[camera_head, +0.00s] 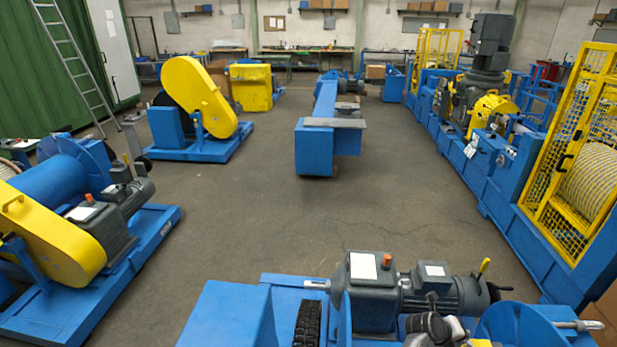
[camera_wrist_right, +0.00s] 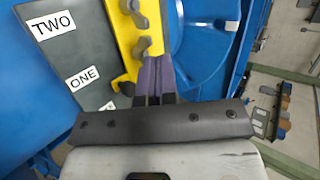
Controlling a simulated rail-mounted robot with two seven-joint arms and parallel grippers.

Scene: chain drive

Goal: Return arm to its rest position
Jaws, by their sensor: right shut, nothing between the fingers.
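My right gripper (camera_head: 432,303) is small in the head view, at the bottom right, just in front of a dark grey motor and gearbox (camera_head: 372,291). In the right wrist view my right gripper (camera_wrist_right: 158,72) is shut, its purple-grey fingers together with nothing between them. The fingers point towards a yellow strip (camera_wrist_right: 124,36) with grey knobs. A dark panel (camera_wrist_right: 72,55) with labels "TWO" and "ONE" lies left of the fingers. Whether the fingertips touch the strip cannot be told. My left gripper is not in view.
A black toothed or chain-like part (camera_head: 307,323) shows beside a blue housing (camera_head: 228,316) at the bottom. A blue disc (camera_wrist_right: 203,42) is close to the right of the fingers in the wrist view. The grey floor (camera_head: 290,222) beyond the machine is open.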

